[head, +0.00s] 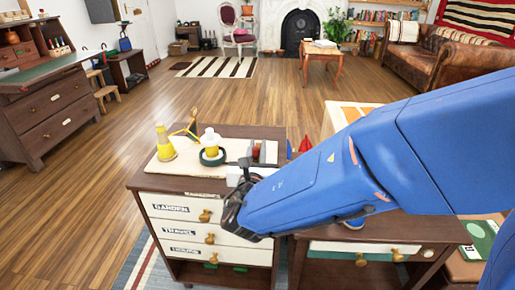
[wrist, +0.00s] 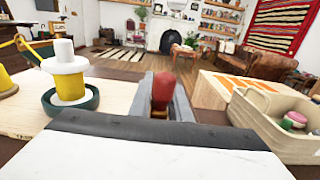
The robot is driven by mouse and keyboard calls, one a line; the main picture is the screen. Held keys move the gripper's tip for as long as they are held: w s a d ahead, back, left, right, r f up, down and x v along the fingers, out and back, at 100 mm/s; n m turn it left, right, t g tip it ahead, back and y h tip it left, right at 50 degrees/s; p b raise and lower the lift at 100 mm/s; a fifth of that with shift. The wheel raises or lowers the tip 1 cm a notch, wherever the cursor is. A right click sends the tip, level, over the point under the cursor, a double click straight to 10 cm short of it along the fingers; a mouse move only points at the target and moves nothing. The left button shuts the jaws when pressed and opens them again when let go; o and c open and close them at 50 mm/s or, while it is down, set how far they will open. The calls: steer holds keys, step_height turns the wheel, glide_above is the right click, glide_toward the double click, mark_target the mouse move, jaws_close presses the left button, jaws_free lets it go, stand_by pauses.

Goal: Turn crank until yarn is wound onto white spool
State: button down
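The white spool (head: 210,139) stands upright on a dark green round base (head: 212,158) on a pale board (head: 180,171). Yellow yarn shows around its middle, also in the wrist view (wrist: 68,72). A yellow yarn cone (head: 165,143) stands to its left, with a yellow guide arm (head: 190,124) behind. The red crank knob (wrist: 163,92) is to the right of the spool. My gripper (wrist: 165,100) has its grey fingers close on both sides of the knob and looks shut on it. The crank's lower part is hidden by my gripper.
The board lies on a drawer cabinet (head: 207,210) with labelled drawers. A beige basket (wrist: 262,122) with small items and an orange-striped box (wrist: 225,85) are to the right. A red cone (head: 305,144) stands behind my arm. Open wooden floor lies beyond.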

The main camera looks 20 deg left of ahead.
steer(key=shift+m+h, duration=0.3)
steer(key=shift+h, duration=0.2)
steer(key=m+h, duration=0.2)
steer(key=h, duration=0.1)
steer(key=m+h, duration=0.2)
steer(key=h, duration=0.1)
steer(key=shift+a+h, duration=0.1)
steer(key=shift+h, duration=0.3)
steer(key=m+g+h, duration=0.1)
steer(key=m+h, duration=0.2)
steer(key=h, duration=0.1)
steer(key=m+g+h, duration=0.2)
steer(key=m+h, duration=0.1)
steer(key=h, duration=0.1)
steer(key=shift+g, duration=0.4)
steer(key=c, duration=1.7)
jaws_free()
steer(key=shift+s, duration=0.1)
